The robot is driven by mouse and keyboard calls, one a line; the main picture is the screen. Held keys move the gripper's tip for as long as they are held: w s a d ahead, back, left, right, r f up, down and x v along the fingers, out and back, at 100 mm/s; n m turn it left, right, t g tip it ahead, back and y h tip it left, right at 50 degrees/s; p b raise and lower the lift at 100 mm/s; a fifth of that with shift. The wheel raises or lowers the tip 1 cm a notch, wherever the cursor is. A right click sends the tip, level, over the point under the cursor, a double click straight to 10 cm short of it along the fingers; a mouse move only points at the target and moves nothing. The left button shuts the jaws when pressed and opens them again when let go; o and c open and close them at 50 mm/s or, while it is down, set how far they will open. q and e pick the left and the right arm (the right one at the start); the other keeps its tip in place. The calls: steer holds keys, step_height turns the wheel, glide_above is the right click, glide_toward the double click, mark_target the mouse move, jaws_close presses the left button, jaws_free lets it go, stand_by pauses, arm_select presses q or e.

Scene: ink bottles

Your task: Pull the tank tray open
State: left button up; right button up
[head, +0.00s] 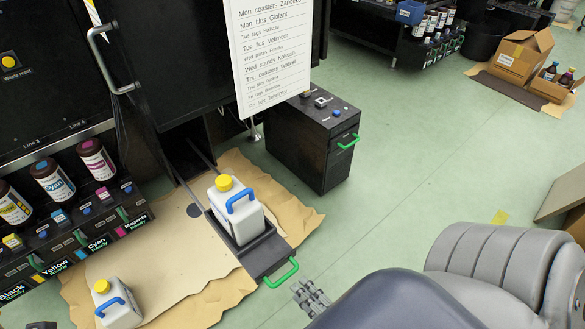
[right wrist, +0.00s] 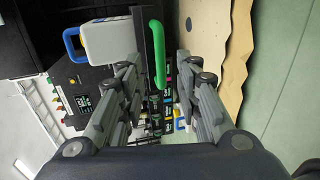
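The black tank tray (head: 262,257) stands out from the low opening of the black cabinet on two rails, with a white jug (head: 237,211) with a yellow cap and blue handle on it. Its green handle (head: 281,273) is at the front end. My right gripper (head: 308,292) is just to the lower right of the handle in the head view. In the right wrist view its fingers (right wrist: 158,80) are spread, and the green handle (right wrist: 158,55) shows in the gap between them; I see no finger closed on it. My left gripper is not in view.
Brown paper (head: 180,265) covers the floor under the tray, with a second white jug (head: 117,304) on it. A black box unit (head: 310,140) with a green handle stands right of the opening. Ink bottles (head: 52,180) line the left shelf.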

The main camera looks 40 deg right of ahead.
steer(key=shift+v, duration=2.1)
